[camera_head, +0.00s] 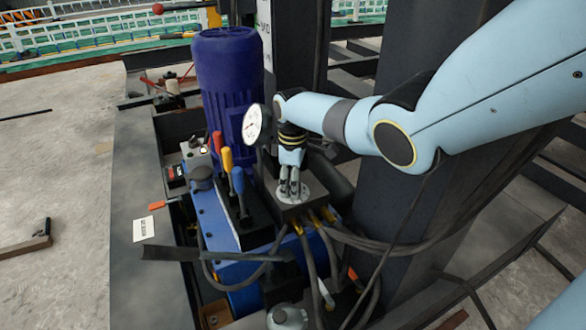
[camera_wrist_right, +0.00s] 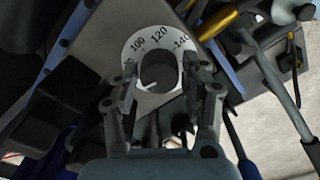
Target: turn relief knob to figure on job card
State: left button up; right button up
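The relief knob (camera_wrist_right: 160,70) is a dark round knob on a white dial plate with black figures; 100, 120 and 140 show in the right wrist view. A small white pointer mark shows at its lower left. In the head view the dial plate (camera_head: 301,194) lies on a dark block, the knob hidden behind my fingers. My right gripper (camera_head: 291,190) points down over it. In the wrist view its fingers (camera_wrist_right: 160,82) stand apart on either side of the knob, a thin strip of dial showing at left. A white job card (camera_head: 144,229) lies left, its text too small to read. My left gripper is out of view.
A blue motor (camera_head: 236,85) and levers with red, yellow and blue grips (camera_head: 227,160) are close on the left. Hoses (camera_head: 308,255) run below the block. A dark column (camera_head: 385,215) stands right.

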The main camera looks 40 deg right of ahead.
jog(key=shift+o, duration=1.2)
